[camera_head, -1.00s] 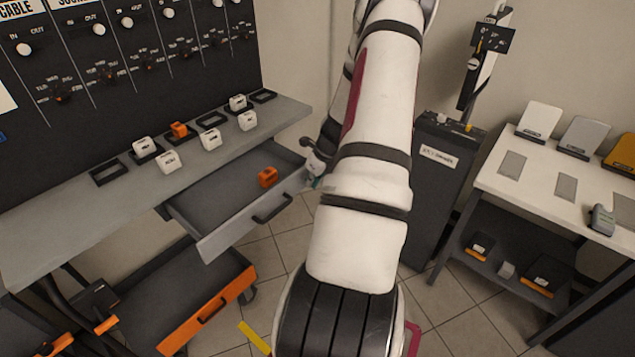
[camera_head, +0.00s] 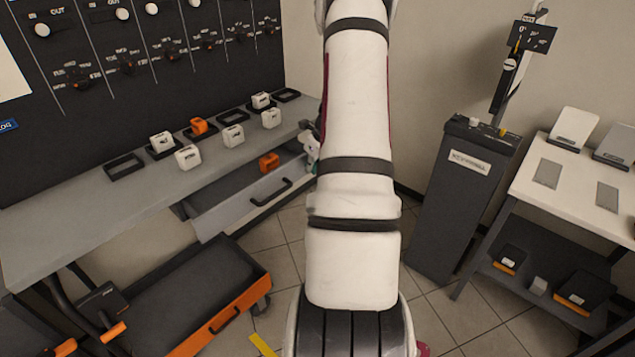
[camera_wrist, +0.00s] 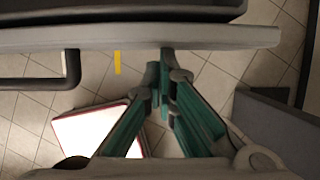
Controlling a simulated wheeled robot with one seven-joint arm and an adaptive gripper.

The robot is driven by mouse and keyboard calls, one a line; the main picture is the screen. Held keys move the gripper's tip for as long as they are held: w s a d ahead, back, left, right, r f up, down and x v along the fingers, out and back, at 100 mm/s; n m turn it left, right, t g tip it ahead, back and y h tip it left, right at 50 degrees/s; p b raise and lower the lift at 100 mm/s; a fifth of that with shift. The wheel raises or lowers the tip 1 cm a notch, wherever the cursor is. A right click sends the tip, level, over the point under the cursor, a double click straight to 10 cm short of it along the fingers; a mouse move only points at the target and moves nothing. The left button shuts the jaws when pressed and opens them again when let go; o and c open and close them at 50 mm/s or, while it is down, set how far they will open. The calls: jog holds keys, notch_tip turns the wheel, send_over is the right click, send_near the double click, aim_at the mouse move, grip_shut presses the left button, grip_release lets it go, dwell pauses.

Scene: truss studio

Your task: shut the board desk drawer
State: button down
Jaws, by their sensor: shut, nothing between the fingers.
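The board desk (camera_head: 90,215) stands at the left under the black panel. Its drawer (camera_head: 228,214) is partly open, with its pale front and dark handle (camera_head: 271,192) sticking out past the desk edge. An orange block (camera_head: 269,161) lies inside the drawer. In the wrist view the drawer front (camera_wrist: 120,38) runs across the top, with the handle (camera_wrist: 70,72) at left. My gripper (camera_wrist: 163,62) is shut and empty, with its green fingertips at the drawer front, right of the handle. I cannot tell whether they touch it. In the head view my arm hides most of the gripper.
White and orange blocks and black frames sit on the desk top. A dark cabinet (camera_head: 455,205) and a white-topped table (camera_head: 535,190) are at the right. Tiled floor shows between them.

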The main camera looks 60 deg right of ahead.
jog(key=w+b, duration=0.1)
jog(key=w, duration=0.1)
jog(key=w+d+b, duration=0.1)
jog(key=w, duration=0.2)
jog(key=w+d+b, duration=0.1)
jog(key=w+b, duration=0.1)
jog(key=w, duration=0.1)
jog(key=shift+w, duration=0.5)
jog(key=shift+r, duration=0.1)
